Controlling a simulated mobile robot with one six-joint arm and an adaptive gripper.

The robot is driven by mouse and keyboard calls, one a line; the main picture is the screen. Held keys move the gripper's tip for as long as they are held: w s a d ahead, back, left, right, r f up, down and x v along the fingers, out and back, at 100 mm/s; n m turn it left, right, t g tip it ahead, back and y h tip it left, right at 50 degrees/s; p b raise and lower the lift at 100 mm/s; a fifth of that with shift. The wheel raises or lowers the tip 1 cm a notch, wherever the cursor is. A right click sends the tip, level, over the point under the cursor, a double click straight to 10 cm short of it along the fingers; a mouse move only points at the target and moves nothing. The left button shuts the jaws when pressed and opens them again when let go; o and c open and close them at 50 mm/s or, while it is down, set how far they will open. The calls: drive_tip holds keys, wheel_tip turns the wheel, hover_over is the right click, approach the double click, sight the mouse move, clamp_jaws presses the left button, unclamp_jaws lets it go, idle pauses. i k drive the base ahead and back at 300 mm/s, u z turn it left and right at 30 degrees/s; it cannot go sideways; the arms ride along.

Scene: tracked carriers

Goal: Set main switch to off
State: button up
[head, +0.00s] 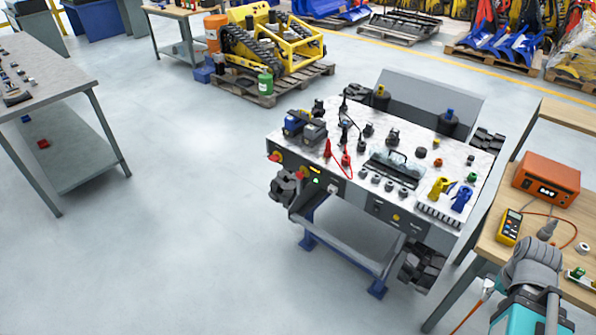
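A control bench (350,200) with a light top and dark front panel stands right of centre. Two red knobs on yellow plates sit at the left end of its front: the left knob (276,156) and the right knob (303,169). I cannot tell which is the main switch, nor their settings. A small green light (316,181) glows below the right knob. My arm shows at the lower right, with a teal part and a grey end (535,262). My gripper's fingers cannot be made out. The arm's end is apart from the knobs, well to their right.
A wooden table (510,258) at the right bears an orange instrument (548,179) and a yellow multimeter (509,227). A grey workbench (55,75) stands at the left. A yellow tracked machine (270,45) rests on a pallet behind. The floor left of the control bench is clear.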

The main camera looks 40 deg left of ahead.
sight(274, 158)
drive_tip(key=u, duration=1.5)
drive_tip(key=i, duration=0.9)
drive_tip(key=z, duration=0.35)
